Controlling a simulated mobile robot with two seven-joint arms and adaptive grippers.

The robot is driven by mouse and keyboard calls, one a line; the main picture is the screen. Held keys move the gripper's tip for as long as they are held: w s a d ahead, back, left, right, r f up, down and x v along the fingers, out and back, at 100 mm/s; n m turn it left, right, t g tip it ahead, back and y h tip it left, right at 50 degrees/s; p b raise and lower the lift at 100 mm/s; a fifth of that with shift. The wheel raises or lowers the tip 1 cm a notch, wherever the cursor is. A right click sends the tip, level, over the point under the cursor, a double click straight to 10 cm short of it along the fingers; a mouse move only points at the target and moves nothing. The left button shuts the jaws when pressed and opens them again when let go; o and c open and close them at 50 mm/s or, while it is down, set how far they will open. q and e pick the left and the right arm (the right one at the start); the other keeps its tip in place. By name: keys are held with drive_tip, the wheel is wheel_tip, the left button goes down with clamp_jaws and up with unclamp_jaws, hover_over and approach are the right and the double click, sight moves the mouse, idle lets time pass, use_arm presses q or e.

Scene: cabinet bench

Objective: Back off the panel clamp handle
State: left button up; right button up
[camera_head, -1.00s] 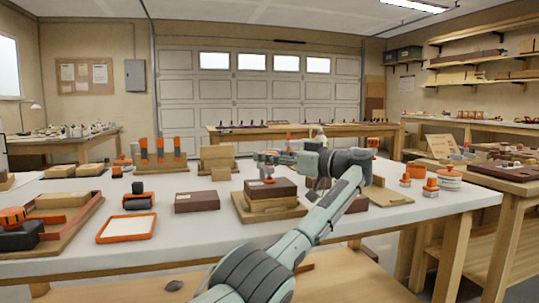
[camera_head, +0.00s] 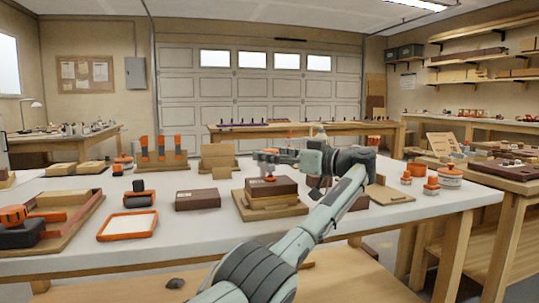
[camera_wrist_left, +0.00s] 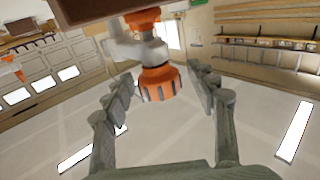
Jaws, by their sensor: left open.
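The panel clamp handle (camera_wrist_left: 160,84) is a ridged orange knob on a pale grey clamp body (camera_wrist_left: 135,48), below a dark brown panel (camera_wrist_left: 85,8) in the left wrist view. My left gripper (camera_wrist_left: 162,88) is open, with one grey finger on each side of the knob. Gaps show between the knob and both fingers. In the head view my left gripper (camera_head: 268,157) is just above a dark brown panel stack (camera_head: 285,187) on a wooden base. A small orange part (camera_head: 269,179) shows on the stack's top. The gripper partly hides the clamp there. My right gripper is not in view.
The white bench (camera_head: 180,247) also holds an orange-rimmed tray (camera_head: 127,236), a brown block (camera_head: 197,200), and an upright orange-handled rack (camera_head: 161,155) behind. Orange-lidded containers (camera_head: 449,177) stand at the right. Bare bench top lies at the front.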

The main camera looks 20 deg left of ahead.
use_arm(q)
drive_tip(key=v, duration=1.1)
drive_tip(key=shift+d, duration=0.15)
